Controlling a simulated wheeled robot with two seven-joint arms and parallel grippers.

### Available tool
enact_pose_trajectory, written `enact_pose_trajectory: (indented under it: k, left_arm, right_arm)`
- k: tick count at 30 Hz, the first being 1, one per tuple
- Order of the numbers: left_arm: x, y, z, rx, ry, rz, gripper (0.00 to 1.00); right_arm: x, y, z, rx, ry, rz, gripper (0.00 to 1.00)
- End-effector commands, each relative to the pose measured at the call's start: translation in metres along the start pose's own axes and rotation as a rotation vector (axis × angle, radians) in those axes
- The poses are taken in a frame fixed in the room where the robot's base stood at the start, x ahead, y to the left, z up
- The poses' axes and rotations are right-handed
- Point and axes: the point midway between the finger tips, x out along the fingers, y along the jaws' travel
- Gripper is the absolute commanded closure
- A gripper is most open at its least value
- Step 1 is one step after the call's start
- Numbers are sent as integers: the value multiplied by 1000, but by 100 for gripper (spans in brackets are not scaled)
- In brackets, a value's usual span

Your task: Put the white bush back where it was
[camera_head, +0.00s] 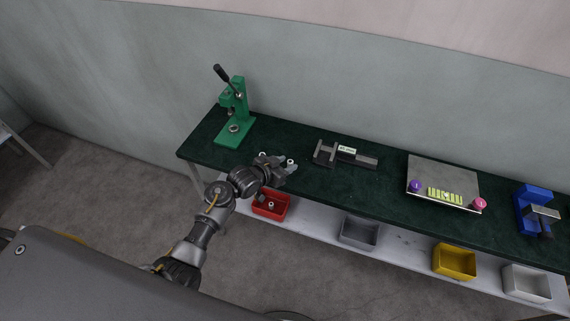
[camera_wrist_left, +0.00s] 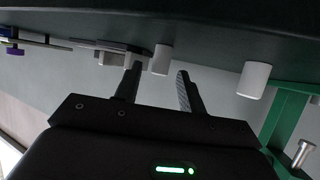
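A white bush (camera_head: 290,161) stands on the dark green bench top (camera_head: 310,189) just at the tips of my left gripper (camera_head: 284,170). In the left wrist view this bush (camera_wrist_left: 161,60) shows between the two fingers (camera_wrist_left: 157,82), with a gap on each side. My left gripper is open. A second white bush (camera_head: 262,154) stands nearer the green press, partly behind the gripper; it also shows in the left wrist view (camera_wrist_left: 254,80), outside the fingers. My right gripper is not in view.
The green lever press (camera_head: 236,104) stands left of the gripper. A grey vise (camera_head: 345,155), a grey plate with coloured knobs (camera_head: 443,178) and a blue device (camera_head: 531,210) stand to the right. Red (camera_head: 285,208), grey (camera_head: 360,232), yellow (camera_head: 455,262) and white (camera_head: 527,284) bins sit on the lower shelf.

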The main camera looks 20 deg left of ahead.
Motion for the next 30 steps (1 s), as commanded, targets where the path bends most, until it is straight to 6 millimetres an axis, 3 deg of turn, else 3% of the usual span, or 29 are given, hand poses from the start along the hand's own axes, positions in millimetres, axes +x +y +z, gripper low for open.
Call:
enact_pose_trajectory:
  k: [8,21,30]
  left_arm:
    - [-9,-1,-3,1,1,-1,60]
    - [-95,0,-2,3,-1,0,60]
    - [-121,0,-3,1,0,0,60]
  right_arm:
    - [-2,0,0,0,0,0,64]
    - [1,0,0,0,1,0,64]
    - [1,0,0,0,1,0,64]
